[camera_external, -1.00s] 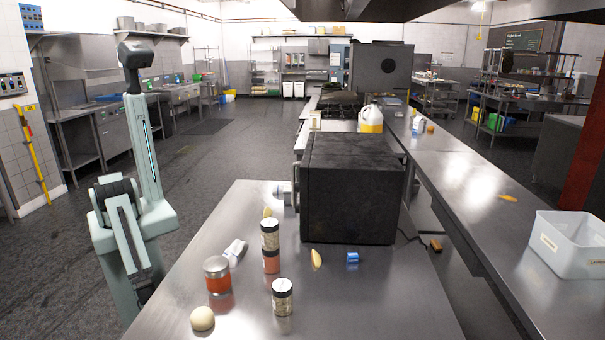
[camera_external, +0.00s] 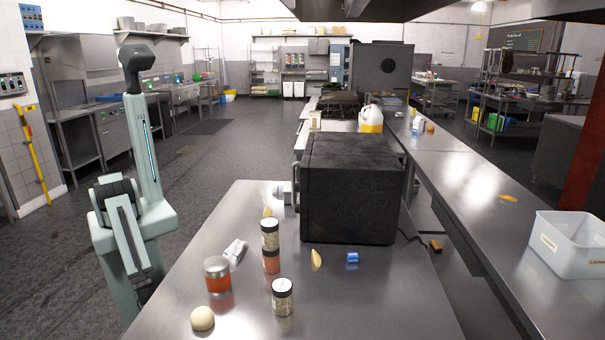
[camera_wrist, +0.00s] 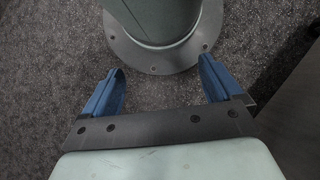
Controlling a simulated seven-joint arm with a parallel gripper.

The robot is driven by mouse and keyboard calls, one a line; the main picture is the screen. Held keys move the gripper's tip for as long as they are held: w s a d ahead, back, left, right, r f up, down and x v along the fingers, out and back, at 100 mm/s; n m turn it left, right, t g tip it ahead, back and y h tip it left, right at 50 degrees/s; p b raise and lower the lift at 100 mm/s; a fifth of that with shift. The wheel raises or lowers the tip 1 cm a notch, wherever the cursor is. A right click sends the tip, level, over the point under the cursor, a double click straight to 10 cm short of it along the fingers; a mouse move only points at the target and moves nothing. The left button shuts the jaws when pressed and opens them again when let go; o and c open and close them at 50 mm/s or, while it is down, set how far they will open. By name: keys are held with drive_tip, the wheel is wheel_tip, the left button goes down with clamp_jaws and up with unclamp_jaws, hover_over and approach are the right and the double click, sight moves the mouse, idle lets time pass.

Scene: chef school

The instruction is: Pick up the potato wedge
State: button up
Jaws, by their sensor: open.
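A yellow potato wedge (camera_external: 316,258) lies on the steel table in front of the black oven-like box, in the external view. A similar yellow piece (camera_external: 267,212) lies farther back, behind the jars, partly hidden. A flatter orange-yellow piece (camera_external: 508,198) lies on the right-hand counter. My gripper (camera_wrist: 161,75) shows in the wrist view with its two blue fingers wide apart and nothing between them. It points down at the floor and my round base flange, away from the wedge. No potato wedge shows in the wrist view. In the external view I cannot make out the fingers.
The black box (camera_external: 350,190) blocks the table's back. The front right of the table is clear.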

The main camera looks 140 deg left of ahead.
drive_tip(key=shift+o, duration=0.8)
